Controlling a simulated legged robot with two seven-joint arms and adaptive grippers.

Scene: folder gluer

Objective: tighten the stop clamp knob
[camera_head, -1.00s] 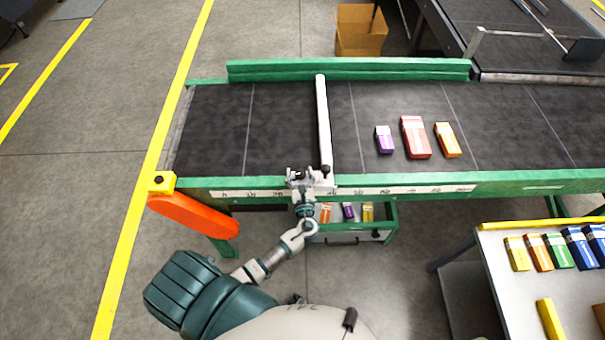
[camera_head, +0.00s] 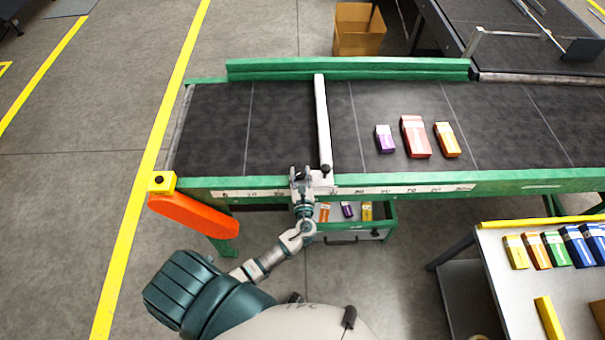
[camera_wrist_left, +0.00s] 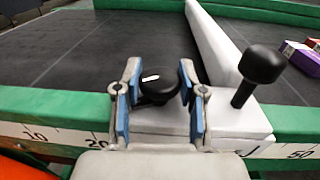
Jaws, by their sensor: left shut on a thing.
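The stop clamp knob (camera_wrist_left: 158,80) is a round black knob with a white mark, in the left wrist view, on the white clamp block (camera_wrist_left: 240,120). My left gripper (camera_wrist_left: 158,92) is shut on it, one blue-padded finger on each side. In the head view my left gripper (camera_head: 301,176) is at the front rail, at the near end of the white stop bar (camera_head: 323,120), and hides the knob. A black ball-ended lever (camera_wrist_left: 262,65) stands on the block, right of the gripper. My right gripper is not in view.
The green-framed conveyor (camera_head: 220,130) carries a purple, a red and an orange box right of the bar. A scale (camera_head: 400,190) runs along its front rail. A drawer (camera_head: 345,236) with small boxes sits below. A table (camera_head: 510,290) with boxes stands at the right.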

